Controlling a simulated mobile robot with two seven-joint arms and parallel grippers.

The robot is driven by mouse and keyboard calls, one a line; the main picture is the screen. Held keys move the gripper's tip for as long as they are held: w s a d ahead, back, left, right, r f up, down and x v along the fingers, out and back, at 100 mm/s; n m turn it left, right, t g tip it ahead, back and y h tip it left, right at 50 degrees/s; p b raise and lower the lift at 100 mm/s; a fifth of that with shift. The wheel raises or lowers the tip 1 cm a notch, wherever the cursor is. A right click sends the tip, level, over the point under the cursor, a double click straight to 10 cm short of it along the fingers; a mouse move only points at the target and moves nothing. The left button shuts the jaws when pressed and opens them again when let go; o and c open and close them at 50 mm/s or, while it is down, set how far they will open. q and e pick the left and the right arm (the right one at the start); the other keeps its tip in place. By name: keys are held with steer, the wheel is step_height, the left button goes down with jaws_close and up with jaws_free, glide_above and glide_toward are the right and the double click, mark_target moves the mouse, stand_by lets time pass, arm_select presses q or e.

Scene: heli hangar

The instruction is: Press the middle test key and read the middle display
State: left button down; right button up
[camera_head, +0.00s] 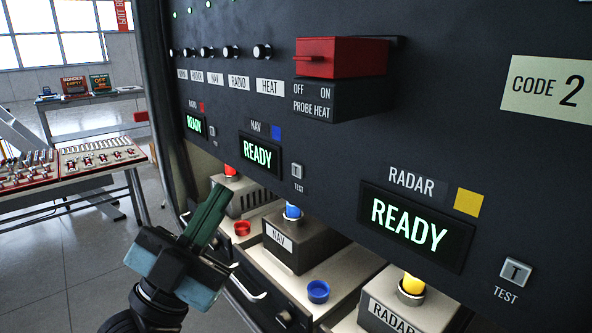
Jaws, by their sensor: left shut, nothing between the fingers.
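The middle display (257,154), under a NAV label with a blue square, shows READY in green letters. The middle test key (297,170) is a small grey square marked T, just right of that display, with TEST printed below. My left gripper (217,190) is at the lower left with its fingers shut, empty and pointing up toward the panel. In the picture it is left of and a little below the middle key, apart from it. My right gripper is not in view.
The left display (194,125) and the RADAR display (415,226) also read READY; the RADAR test key (515,271) is at right. A red guard (341,57) juts out above. The NAV box (290,240) sits on a drawer below. Open floor lies left.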

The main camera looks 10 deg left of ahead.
mark_target(297, 170)
arm_select(q)
steer(key=shift+w+d, duration=0.1)
steer(key=w+d, duration=0.5)
steer(key=w, duration=0.1)
steer(key=shift+w+d, duration=0.15)
steer(key=shift+w, duration=0.25)
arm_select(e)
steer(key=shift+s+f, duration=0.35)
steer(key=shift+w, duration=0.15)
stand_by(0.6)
arm_select(q)
steer(key=shift+w+d, duration=0.1)
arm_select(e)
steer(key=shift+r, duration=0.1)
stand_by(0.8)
arm_select(q)
steer(key=shift+w+d, duration=0.15)
steer(key=shift+w, duration=0.1)
